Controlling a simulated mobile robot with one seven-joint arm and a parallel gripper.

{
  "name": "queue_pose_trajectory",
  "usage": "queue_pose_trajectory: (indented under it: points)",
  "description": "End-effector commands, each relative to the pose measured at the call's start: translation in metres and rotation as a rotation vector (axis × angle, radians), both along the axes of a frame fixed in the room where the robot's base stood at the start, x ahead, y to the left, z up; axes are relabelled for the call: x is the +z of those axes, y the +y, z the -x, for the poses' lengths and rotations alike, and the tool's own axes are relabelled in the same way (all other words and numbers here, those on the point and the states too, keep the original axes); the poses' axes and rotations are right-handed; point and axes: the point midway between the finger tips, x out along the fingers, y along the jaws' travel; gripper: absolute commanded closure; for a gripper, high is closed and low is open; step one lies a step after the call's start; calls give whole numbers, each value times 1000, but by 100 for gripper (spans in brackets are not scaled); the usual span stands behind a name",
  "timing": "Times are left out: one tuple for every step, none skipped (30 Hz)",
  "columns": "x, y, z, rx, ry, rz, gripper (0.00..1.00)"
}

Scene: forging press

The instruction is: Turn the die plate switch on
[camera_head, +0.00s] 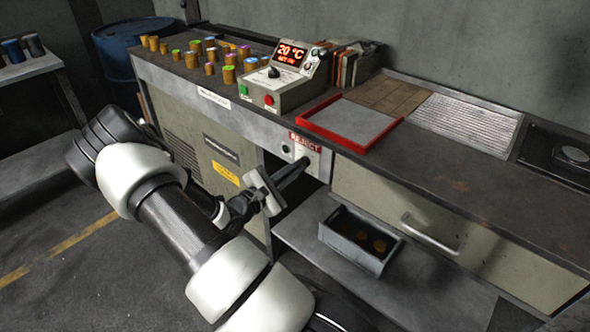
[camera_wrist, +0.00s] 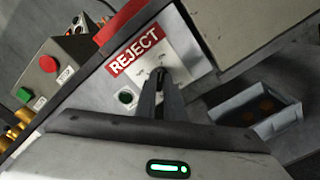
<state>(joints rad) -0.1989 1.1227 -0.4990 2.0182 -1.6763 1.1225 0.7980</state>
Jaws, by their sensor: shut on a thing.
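A white panel (camera_head: 312,152) with a red REJECT label (camera_head: 305,142) sits on the bench front; it also shows in the wrist view (camera_wrist: 189,41). My gripper (camera_head: 304,162) reaches this panel from the front. In the wrist view its two dark fingers (camera_wrist: 161,76) are close together, shut on a small dark switch on the panel below the label. The fingers mostly hide the switch, so I cannot tell its position. A control box (camera_head: 285,88) on the bench has a black knob (camera_head: 274,73) and a red display (camera_head: 291,54) reading 20 °C. No label naming the die plate is readable.
A grey bin (camera_head: 354,245) with orange pieces stands on the lower shelf, right of my gripper. A red-rimmed tray (camera_head: 355,146) and several small cylinders (camera_head: 190,60) are on the bench top.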

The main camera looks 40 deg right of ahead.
Motion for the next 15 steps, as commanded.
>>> queue_pose_trajectory:
  points:
    - [-1, 1, 0, 1, -2, -4, 100]
    - [-1, 1, 0, 1, -2, -4, 100]
    - [-1, 1, 0, 1, -2, -4, 100]
    - [-1, 1, 0, 1, -2, -4, 100]
    - [-1, 1, 0, 1, -2, -4, 86]
    - [-1, 1, 0, 1, -1, -3, 80]
    - [-1, 1, 0, 1, -1, -3, 75]
    - [-1, 1, 0, 1, -1, -3, 73]
    - [-1, 1, 0, 1, -1, -2, 73]
    - [-1, 1, 0, 1, -1, -2, 73]
    - [-1, 1, 0, 1, -1, -2, 73]
    - [-1, 1, 0, 1, -1, -2, 73]
    - [-1, 1, 0, 1, 0, -2, 73]
    - [-1, 0, 0, 0, 0, -1, 73]
    - [-1, 1, 0, 0, 0, -1, 73]
